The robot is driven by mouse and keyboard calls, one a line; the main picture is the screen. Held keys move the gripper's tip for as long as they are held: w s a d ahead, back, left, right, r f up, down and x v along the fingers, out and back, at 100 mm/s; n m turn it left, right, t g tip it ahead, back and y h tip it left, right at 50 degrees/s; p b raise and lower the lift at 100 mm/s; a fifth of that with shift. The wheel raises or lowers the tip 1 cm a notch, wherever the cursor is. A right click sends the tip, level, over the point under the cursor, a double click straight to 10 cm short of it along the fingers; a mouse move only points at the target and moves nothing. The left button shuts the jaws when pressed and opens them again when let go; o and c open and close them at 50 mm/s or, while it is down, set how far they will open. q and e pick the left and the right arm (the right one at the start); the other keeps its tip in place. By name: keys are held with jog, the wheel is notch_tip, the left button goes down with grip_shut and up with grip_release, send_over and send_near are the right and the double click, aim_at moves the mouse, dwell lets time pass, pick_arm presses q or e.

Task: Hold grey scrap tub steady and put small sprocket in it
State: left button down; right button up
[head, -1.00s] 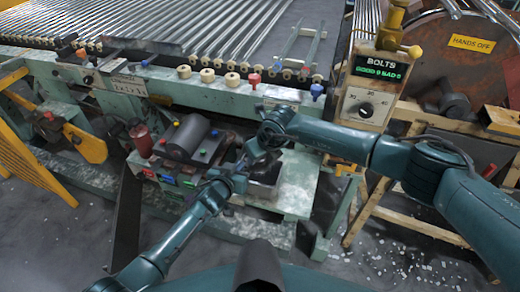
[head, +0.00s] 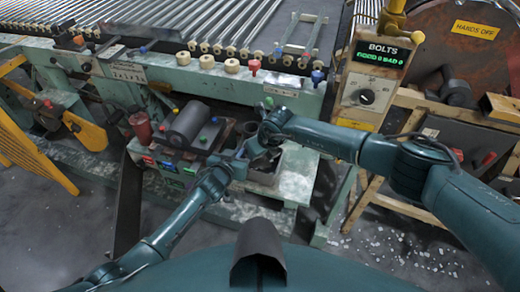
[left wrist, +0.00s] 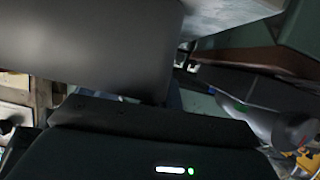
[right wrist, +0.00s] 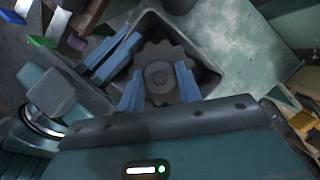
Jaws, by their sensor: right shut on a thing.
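The grey scrap tub (head: 264,177) stands on the pale green bench of the machine; its open top shows in the right wrist view (right wrist: 205,55). My right gripper (right wrist: 158,82) is shut on the small sprocket (right wrist: 160,55), a dark toothed disc, and holds it over the tub's opening. My left gripper (right wrist: 112,52) has its blue fingers at the tub's left wall, one on each side, and appears shut on it; it also shows in the head view (head: 243,155). The tub's grey wall (left wrist: 90,45) fills much of the left wrist view. The tub's floor is partly hidden by the sprocket.
Left of the tub lie a dark cylinder (head: 188,122) and a red canister (head: 141,127). Behind is the machine with glass tubes (head: 185,15) and cream rollers (head: 207,62). A BOLTS control box (head: 375,80) stands at right. Glass bits litter the floor (head: 400,245).

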jog(key=o, duration=1.2)
jog(key=shift+o, duration=0.2)
jog(key=v, duration=1.2)
pick_arm(q)
jog(key=c, duration=1.6)
grip_release()
jog(key=shift+o, duration=0.2)
pick_arm(e)
jog(key=shift+w, duration=0.1)
